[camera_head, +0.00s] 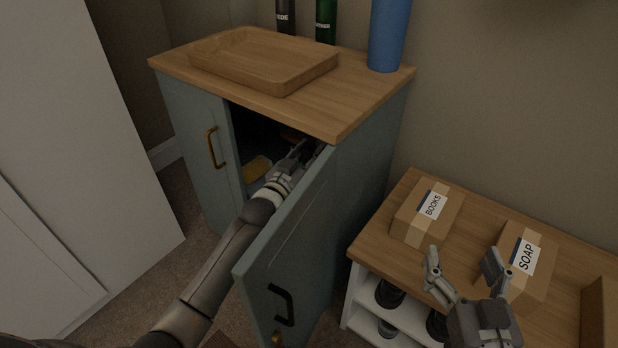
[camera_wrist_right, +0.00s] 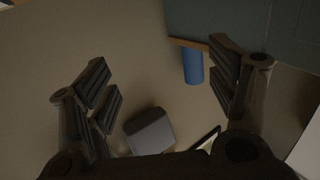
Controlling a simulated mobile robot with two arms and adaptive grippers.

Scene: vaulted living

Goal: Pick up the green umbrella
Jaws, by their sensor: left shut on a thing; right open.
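I cannot make out a green umbrella in either view. My left arm reaches into the open grey-blue cabinet (camera_head: 188,130), and my left gripper (camera_head: 304,153) is inside it, behind the open door (camera_head: 300,235). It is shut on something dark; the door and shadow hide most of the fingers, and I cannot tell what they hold. My right gripper (camera_head: 463,268) is open and empty above the low wooden table. Its spread fingers also show in the right wrist view (camera_wrist_right: 165,85), with nothing between them.
On the cabinet stand a wooden tray (camera_head: 225,70), a dark bottle (camera_head: 285,15), a green bottle (camera_head: 326,22) and a blue cylinder (camera_head: 388,35). A yellowish item (camera_head: 257,168) lies inside. Boxes marked BOOKS (camera_head: 412,215) and SOAP (camera_head: 535,280) sit on the low table (camera_head: 375,245).

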